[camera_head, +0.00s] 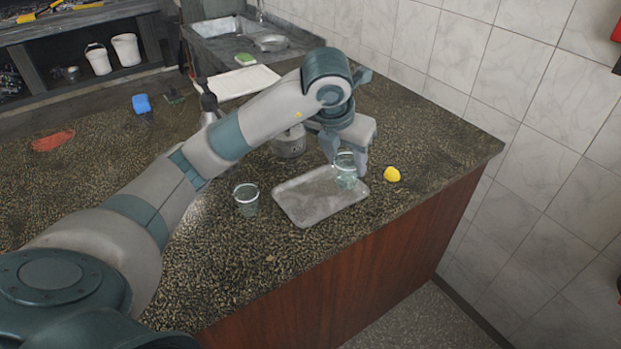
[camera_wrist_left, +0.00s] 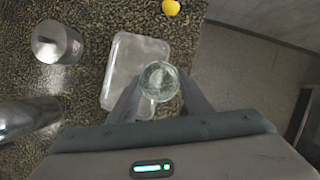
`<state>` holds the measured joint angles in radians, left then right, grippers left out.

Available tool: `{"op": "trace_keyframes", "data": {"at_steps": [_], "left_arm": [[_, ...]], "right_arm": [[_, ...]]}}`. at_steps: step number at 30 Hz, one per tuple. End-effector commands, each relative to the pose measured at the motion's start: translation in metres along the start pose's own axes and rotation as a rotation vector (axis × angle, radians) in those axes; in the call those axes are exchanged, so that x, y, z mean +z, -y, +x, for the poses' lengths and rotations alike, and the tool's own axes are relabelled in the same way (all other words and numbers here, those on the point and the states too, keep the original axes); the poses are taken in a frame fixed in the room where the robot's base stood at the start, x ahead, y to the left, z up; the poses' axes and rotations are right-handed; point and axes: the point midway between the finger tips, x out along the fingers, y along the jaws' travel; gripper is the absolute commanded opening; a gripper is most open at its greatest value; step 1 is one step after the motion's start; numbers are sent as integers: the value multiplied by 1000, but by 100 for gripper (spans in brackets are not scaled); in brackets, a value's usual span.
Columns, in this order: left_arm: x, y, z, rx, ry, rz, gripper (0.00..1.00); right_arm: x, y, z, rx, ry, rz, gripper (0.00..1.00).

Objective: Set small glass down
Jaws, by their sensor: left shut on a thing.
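A small clear glass (camera_head: 346,176) is held upright in my left gripper (camera_head: 346,160), at the right end of a grey translucent tray (camera_head: 300,205). In the left wrist view the glass (camera_wrist_left: 159,81) sits between the two fingers (camera_wrist_left: 160,92), over the tray's right edge (camera_wrist_left: 125,38). I cannot tell whether its base touches the tray. A second clear glass (camera_head: 246,197) stands on the counter left of the tray. My right gripper is not in view.
A yellow lemon (camera_head: 392,174) lies right of the tray, near the counter edge. A metal pot (camera_head: 289,146) stands behind the tray; a metal canister (camera_wrist_left: 57,42) shows in the left wrist view. The speckled counter (camera_head: 260,270) is clear in front.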

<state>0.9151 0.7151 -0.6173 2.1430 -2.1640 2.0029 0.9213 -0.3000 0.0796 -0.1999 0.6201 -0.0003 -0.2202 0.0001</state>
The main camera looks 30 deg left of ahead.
Motion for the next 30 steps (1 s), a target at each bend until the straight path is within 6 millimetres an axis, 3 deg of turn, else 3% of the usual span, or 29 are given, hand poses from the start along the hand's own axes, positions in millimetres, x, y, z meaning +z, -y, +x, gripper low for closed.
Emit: {"op": "trace_keyframes", "data": {"at_steps": [15,21,30], "left_arm": [[-22,-76,37,4,-4,-2,17],[-25,-89,45,2,0,0,17],[-26,-90,46,1,1,1,17]], "right_arm": [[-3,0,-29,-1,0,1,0],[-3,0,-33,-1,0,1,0],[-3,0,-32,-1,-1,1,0]]}}
